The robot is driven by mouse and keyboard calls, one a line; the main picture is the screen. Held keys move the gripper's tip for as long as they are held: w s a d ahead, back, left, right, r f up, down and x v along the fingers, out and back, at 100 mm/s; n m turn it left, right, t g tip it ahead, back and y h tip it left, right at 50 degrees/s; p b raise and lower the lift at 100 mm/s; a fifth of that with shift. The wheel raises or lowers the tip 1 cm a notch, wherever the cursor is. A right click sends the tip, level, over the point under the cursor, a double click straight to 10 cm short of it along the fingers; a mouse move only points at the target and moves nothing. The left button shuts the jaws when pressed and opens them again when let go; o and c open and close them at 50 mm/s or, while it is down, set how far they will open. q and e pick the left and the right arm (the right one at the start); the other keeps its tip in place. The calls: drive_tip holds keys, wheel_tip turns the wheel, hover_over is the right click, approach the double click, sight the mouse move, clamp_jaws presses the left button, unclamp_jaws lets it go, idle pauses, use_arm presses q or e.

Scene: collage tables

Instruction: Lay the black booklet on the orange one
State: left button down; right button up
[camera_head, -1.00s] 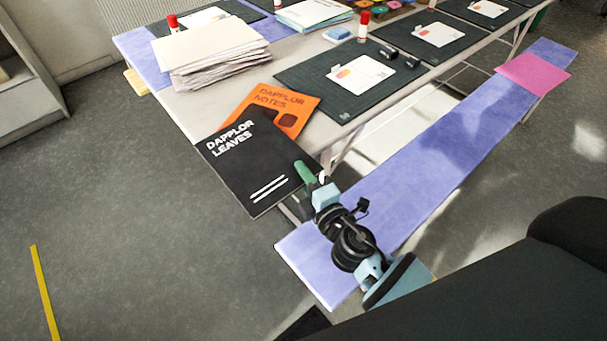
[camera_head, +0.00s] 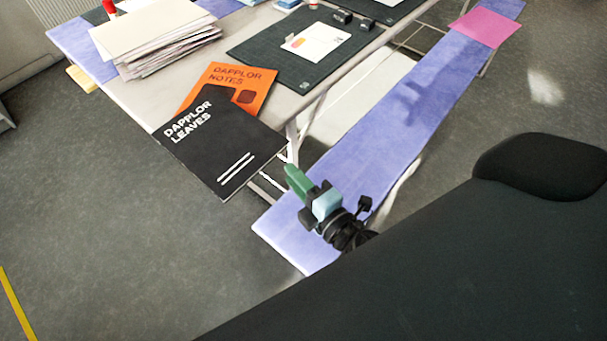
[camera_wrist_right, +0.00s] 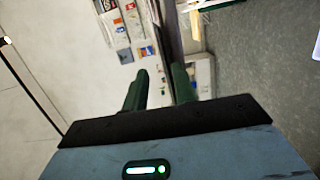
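The black booklet (camera_head: 215,145), titled "Dapplor Leaves", lies at the table's near corner and juts out past the edge. Its upper part covers the lower part of the orange booklet (camera_head: 240,78), titled "Dapplor Notes", whose top and right side show. My right gripper (camera_head: 290,172), with green fingers, is just right of the black booklet's lower right edge, apart from it in the picture. In the right wrist view the two fingers of this gripper (camera_wrist_right: 161,85) stand apart with nothing between them. My left gripper is in neither view.
A stack of paper (camera_head: 160,35) lies left of the orange booklet. A dark mat (camera_head: 262,52) with a white card (camera_head: 315,42) lies to its right. A purple bench (camera_head: 375,150) runs along the table's right side, below my right gripper.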

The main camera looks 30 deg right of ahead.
drive_tip(key=shift+s+d+b, duration=0.2)
drive_tip(key=shift+s+b, duration=0.1)
drive_tip(key=shift+s, duration=0.95)
drive_tip(key=s+d+f+m+g+h, duration=0.1)
drive_tip(key=s+d+f+m+g, duration=0.2)
drive_tip(key=s+f+m+g, duration=0.75)
drive_tip(key=s+f+m, duration=0.3)
drive_tip(key=s+f, duration=0.2)
drive_tip(key=s, duration=0.5)
drive_tip(key=s+f+m, duration=0.4)
drive_tip(key=s+f, duration=0.2)
drive_tip(key=s, duration=0.4)
drive_tip(key=shift+a+f+g, duration=0.25)
drive_tip(key=shift+a+g, duration=0.2)
drive_tip(key=shift+s+d+m, duration=0.1)
drive_tip(key=shift+m, duration=0.15)
